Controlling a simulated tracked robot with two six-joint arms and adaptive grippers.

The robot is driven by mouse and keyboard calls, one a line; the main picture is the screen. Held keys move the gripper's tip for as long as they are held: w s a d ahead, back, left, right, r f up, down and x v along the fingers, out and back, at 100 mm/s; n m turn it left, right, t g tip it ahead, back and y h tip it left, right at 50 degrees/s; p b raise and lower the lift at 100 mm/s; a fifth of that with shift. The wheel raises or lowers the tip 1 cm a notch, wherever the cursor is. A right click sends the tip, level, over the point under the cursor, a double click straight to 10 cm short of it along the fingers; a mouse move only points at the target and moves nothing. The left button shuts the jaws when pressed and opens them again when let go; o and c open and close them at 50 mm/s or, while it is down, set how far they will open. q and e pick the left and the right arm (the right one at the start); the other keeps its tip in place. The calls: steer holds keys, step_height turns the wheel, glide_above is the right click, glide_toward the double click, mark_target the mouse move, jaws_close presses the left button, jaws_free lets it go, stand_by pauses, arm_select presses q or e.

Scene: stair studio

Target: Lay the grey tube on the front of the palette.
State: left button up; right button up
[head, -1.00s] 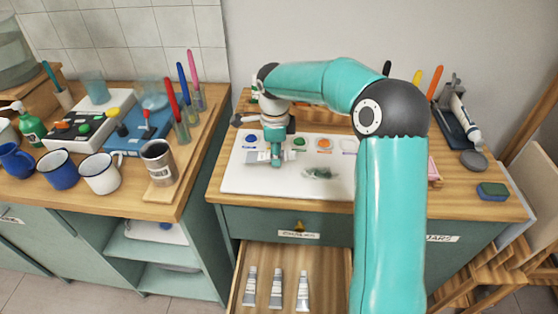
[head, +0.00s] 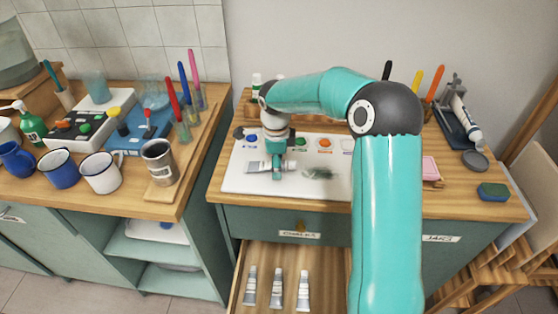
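The white palette (head: 235,178) lies on the wooden top of the right-hand cabinet, with blue, green and orange paint dabs along its back and a grey-green smear (head: 318,174) nearer the front. My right gripper (head: 277,176) points down over the left half of the palette. It appears shut on the grey tube (head: 256,167), which lies crosswise with its ends showing on both sides of the fingers. The tube is low at the palette; whether it touches the surface I cannot tell. My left gripper is not in view.
The open drawer (head: 236,296) below holds three grey tubes (head: 277,288). A pink block (head: 430,168), a grey disc (head: 475,161) and a sponge (head: 492,191) are to the right. Mugs and a can (head: 158,164) stand on the left counter. The palette's front strip is clear.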

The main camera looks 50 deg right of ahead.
step_height(320, 180, up, 12)
steer(key=shift+s+a, duration=0.35)
steer(key=shift+a, duration=0.1)
stand_by(0.4)
